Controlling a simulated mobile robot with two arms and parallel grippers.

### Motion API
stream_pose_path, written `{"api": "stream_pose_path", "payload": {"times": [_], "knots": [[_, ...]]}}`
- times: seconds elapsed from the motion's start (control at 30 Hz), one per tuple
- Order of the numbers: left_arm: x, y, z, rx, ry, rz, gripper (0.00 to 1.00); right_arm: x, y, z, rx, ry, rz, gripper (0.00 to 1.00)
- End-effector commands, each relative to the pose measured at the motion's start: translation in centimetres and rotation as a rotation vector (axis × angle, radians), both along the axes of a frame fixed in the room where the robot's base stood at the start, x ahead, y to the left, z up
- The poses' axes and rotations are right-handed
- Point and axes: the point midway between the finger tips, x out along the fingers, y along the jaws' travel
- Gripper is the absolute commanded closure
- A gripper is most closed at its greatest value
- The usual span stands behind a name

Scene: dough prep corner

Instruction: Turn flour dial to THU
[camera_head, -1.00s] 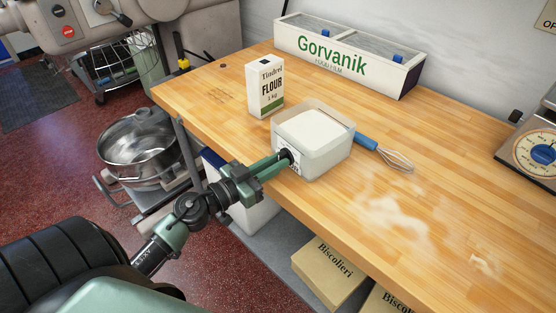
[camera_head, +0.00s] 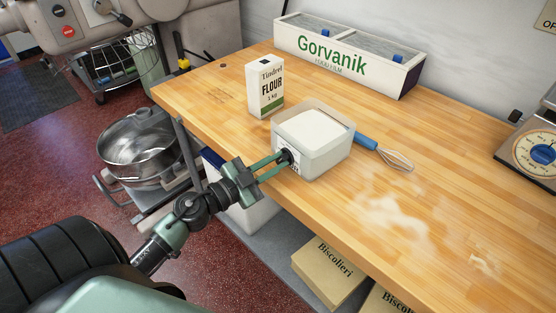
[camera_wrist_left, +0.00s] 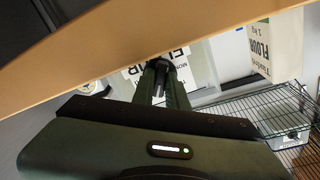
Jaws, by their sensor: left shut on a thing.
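A white square tub of flour (camera_head: 327,160) stands near the front edge of the wooden worktop. Its dial is on the front left face, on a white label (camera_head: 294,168). My left gripper (camera_head: 285,158) reaches in from the left and is shut on the dark knob of the dial. In the left wrist view, the gripper (camera_wrist_left: 161,80) meets the label (camera_wrist_left: 150,68), which shows part of the word FLOUR. The fingers hide most of the dial, so I cannot read which day it points to. My right gripper is not in view.
A flour carton (camera_head: 265,88) stands behind the tub. A blue-handled whisk (camera_head: 385,153) lies to its right. A Gorvanik box (camera_head: 345,60) and a scale (camera_head: 535,150) stand farther back.

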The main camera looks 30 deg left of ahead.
Motion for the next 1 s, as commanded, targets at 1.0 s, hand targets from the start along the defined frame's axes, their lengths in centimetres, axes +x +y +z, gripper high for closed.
{"api": "stream_pose_path", "payload": {"times": [1.0], "knots": [[-0.01, -0.01, -0.01, 0.274, -0.088, 0.0, 0.6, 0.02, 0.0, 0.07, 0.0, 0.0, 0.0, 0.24]]}}
